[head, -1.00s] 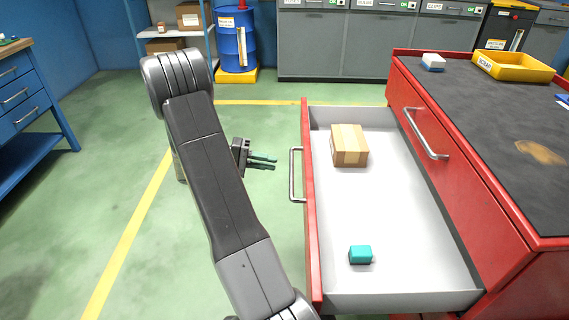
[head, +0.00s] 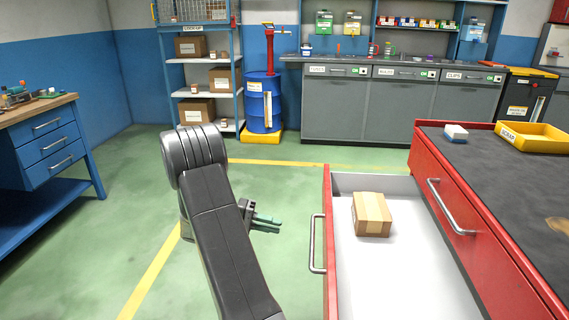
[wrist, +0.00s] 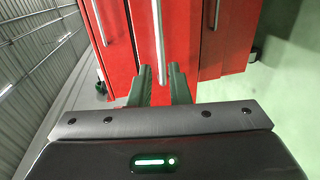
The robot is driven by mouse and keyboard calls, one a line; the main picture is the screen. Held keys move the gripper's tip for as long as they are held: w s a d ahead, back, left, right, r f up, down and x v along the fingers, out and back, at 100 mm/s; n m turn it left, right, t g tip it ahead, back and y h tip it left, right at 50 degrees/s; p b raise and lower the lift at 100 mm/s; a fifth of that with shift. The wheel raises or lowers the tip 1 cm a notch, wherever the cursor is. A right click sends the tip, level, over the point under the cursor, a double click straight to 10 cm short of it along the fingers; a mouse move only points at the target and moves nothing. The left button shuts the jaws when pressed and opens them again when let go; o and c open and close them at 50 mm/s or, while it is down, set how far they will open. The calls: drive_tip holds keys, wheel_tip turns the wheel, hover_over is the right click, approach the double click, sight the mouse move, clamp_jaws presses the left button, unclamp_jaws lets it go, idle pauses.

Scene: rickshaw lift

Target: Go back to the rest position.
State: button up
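My gripper (head: 268,224) is in the middle of the head view, to the left of the open red drawer (head: 329,250). Its two green fingers stand apart with nothing held; they also show in the wrist view (wrist: 160,82). The drawer's silver handle (head: 314,243) is to the right of the fingertips, with a gap between. In the wrist view the handle (wrist: 160,35) lines up with the space between the fingers. A cardboard box (head: 372,215) sits in the drawer.
The red cabinet's dark top (head: 490,180) holds a yellow tray (head: 532,139) and a white-and-blue block (head: 456,132). A blue workbench (head: 45,150) stands at the left; a shelf and a blue drum (head: 262,103) stand at the back. Green floor is free left of my arm.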

sight(314, 233)
drive_tip(key=b+x, duration=0.1)
drive_tip(key=x, duration=1.1)
drive_tip(key=shift+s+d+b, duration=0.1)
drive_tip(key=shift+d+b, duration=0.2)
drive_tip(key=shift+d, duration=0.05)
drive_tip(key=shift+f, duration=0.1)
